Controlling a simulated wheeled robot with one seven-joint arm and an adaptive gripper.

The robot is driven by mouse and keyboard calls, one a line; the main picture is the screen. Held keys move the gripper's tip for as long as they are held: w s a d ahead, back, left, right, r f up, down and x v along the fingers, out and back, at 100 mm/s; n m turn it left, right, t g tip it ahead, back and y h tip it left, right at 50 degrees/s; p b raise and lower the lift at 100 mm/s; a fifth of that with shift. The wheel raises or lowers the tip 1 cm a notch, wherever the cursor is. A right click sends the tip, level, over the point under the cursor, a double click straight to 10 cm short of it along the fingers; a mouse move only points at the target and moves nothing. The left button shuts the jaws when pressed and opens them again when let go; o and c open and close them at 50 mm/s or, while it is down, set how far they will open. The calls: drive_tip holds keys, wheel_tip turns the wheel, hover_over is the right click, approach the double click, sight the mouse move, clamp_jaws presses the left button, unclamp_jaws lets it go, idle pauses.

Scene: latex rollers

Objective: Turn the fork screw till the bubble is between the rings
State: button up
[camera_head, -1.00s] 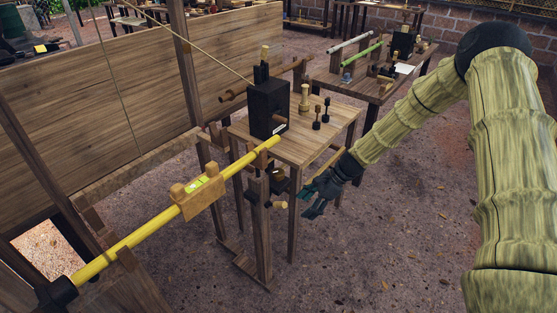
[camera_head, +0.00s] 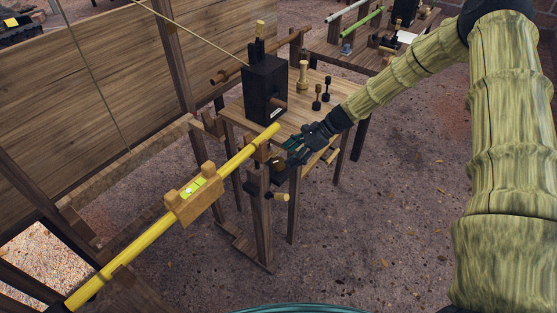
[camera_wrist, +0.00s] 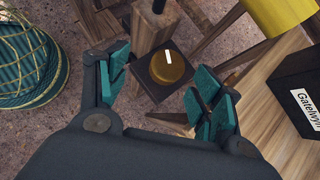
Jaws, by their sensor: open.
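The long yellow roller (camera_head: 120,260) slopes from lower left up to the wooden post beside the bench. A wooden level block (camera_head: 205,203) sits on it with a yellow-green vial (camera_head: 191,187); the bubble is too small to place against the rings. In the wrist view the fork screw shows as a round brass knob (camera_wrist: 170,66) with a white mark, on a dark square plate. My gripper (camera_wrist: 162,78) is open, its teal fingers to either side of the knob in the picture; contact cannot be told. My gripper (camera_head: 295,150) also shows in the head view by the roller's upper end.
A wooden bench (camera_head: 290,120) behind the post carries a black box (camera_head: 264,92), a pale turned wooden piece (camera_head: 303,75) and two small dark pieces. The labelled black box (camera_wrist: 300,95) stands at right in the wrist view. Open ground lies to the right of the bench.

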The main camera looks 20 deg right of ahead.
sight(280, 161)
drive_tip(key=w+a+f, duration=0.2)
drive_tip(key=f, duration=0.1)
drive_tip(key=w+a+f+p, duration=0.1)
drive_tip(key=shift+w+a+f, duration=0.1)
drive_tip(key=shift+f, duration=0.3)
drive_tip(key=shift+a+f, duration=0.15)
drive_tip(key=shift+f, duration=0.05)
drive_tip(key=shift+a, duration=0.15)
drive_tip(key=shift+s+a+r, duration=0.15)
drive_tip(key=shift+s+a, duration=0.05)
drive_tip(key=shift+s, duration=0.4)
drive_tip(key=shift+w+a+f, duration=0.1)
drive_tip(key=shift+w+f, duration=0.45)
drive_tip(key=shift+f, duration=0.05)
drive_tip(key=shift+s+r, duration=0.25)
drive_tip(key=shift+r, duration=0.05)
drive_tip(key=c, duration=0.5)
drive_tip(key=shift+f, duration=0.1)
drive_tip(key=c, duration=0.5)
